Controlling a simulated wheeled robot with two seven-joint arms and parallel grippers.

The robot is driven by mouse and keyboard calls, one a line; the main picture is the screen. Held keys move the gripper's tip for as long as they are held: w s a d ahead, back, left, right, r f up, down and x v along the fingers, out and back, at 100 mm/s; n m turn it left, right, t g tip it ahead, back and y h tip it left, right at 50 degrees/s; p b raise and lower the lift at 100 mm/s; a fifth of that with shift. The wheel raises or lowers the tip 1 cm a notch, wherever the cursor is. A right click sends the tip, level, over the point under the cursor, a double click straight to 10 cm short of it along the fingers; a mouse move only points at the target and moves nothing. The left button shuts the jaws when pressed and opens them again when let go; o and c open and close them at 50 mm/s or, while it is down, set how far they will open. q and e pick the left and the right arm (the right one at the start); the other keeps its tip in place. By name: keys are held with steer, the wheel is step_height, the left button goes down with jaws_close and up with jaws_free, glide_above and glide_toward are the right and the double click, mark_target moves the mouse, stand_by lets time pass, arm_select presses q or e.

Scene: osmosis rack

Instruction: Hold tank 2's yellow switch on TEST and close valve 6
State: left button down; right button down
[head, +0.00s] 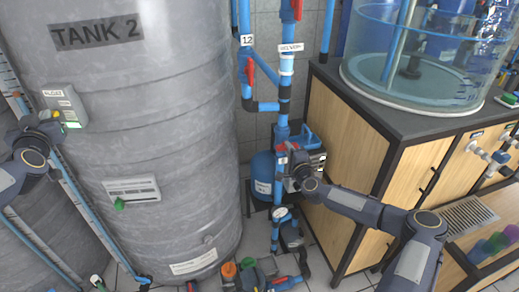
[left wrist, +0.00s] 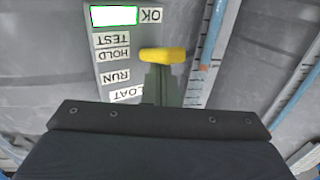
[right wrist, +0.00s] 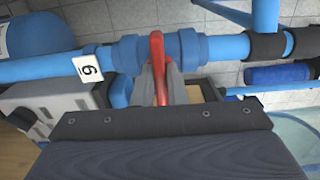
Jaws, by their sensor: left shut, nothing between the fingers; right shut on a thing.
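Tank 2 (head: 130,130) is the large grey tank in the head view. Its small grey control box (head: 66,104) is near its left side. In the left wrist view the yellow switch (left wrist: 163,55) sticks out beside the HOLD and TEST labels (left wrist: 112,48). My left gripper (left wrist: 160,70) is shut with nothing between its fingers, its tips right at the switch; whether they touch cannot be told. In the right wrist view, valve 6's red handle (right wrist: 157,70) appears crosswise to its blue pipe. My right gripper (right wrist: 157,85) is shut on this handle. Tag 6 (right wrist: 89,68) is beside it.
A lit green-framed screen (left wrist: 114,15) is on the control box beside the OK label. A blue pressure vessel (head: 264,178) and pipes surround the right gripper. A wooden cabinet (head: 345,130) with a clear tank (head: 425,60) stands right. Pumps (head: 250,272) are on the floor.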

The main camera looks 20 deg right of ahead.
steer(key=c, duration=1.5)
jaws_free()
steer(key=shift+o, duration=0.2)
steer(key=s, duration=1.2)
